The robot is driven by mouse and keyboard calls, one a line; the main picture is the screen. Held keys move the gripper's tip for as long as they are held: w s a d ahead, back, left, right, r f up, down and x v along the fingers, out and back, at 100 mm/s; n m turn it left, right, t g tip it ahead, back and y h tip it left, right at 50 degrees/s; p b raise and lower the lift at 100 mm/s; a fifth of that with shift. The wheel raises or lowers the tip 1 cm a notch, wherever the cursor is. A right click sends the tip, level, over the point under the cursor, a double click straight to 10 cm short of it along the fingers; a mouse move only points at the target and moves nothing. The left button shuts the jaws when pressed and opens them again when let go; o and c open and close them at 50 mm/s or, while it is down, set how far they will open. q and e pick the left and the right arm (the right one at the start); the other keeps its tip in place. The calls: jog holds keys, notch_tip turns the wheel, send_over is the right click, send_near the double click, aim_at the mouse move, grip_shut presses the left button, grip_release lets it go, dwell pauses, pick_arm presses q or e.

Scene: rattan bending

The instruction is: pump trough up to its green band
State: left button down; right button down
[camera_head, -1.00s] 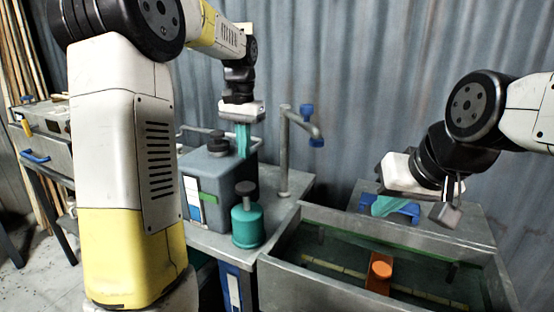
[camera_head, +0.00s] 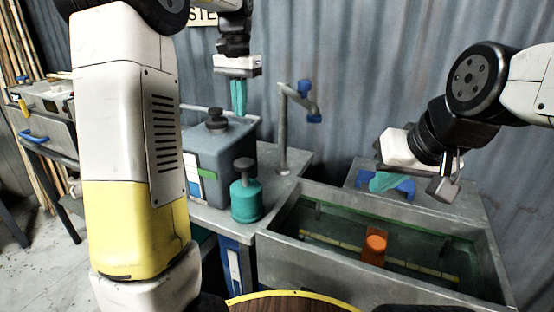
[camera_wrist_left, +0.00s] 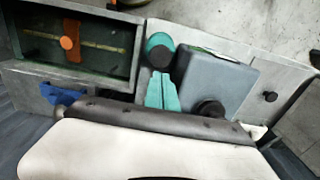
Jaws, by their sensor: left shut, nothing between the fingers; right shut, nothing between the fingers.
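The metal trough (camera_head: 350,278) holds dark greenish water. A green band (camera_head: 322,212) runs along its inner back wall; whether the water touches it I cannot tell. An orange float (camera_head: 376,243) sits in the trough, also in the left wrist view (camera_wrist_left: 67,43). A teal hand pump (camera_head: 246,202) with a grey knob stands upright on the bench beside the trough. My left gripper (camera_head: 239,112) is shut and empty, above and behind the pump; its teal fingers show in the left wrist view (camera_wrist_left: 161,108). My right gripper (camera_head: 376,187) is shut and empty behind the trough.
A grey tank (camera_head: 220,165) with a black cap stands behind the pump. A pipe with a blue-handled tap (camera_head: 305,90) rises right of the tank. A blue item (camera_head: 405,187) lies behind the trough, partly hidden by my right gripper. A workbench stands far left.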

aim_at(244, 163)
pick_arm(q)
jog(key=shift+f, duration=0.1)
notch_tip(244, 163, down, 14)
jog(key=shift+r, duration=0.1)
dwell(0.6)
notch_tip(244, 163, down, 6)
jog(key=shift+s+r, duration=0.1)
jog(key=shift+r, duration=0.05)
dwell(0.3)
notch_tip(244, 163, up, 14)
jog(key=shift+r, duration=0.25)
dwell(0.4)
dwell(1.4)
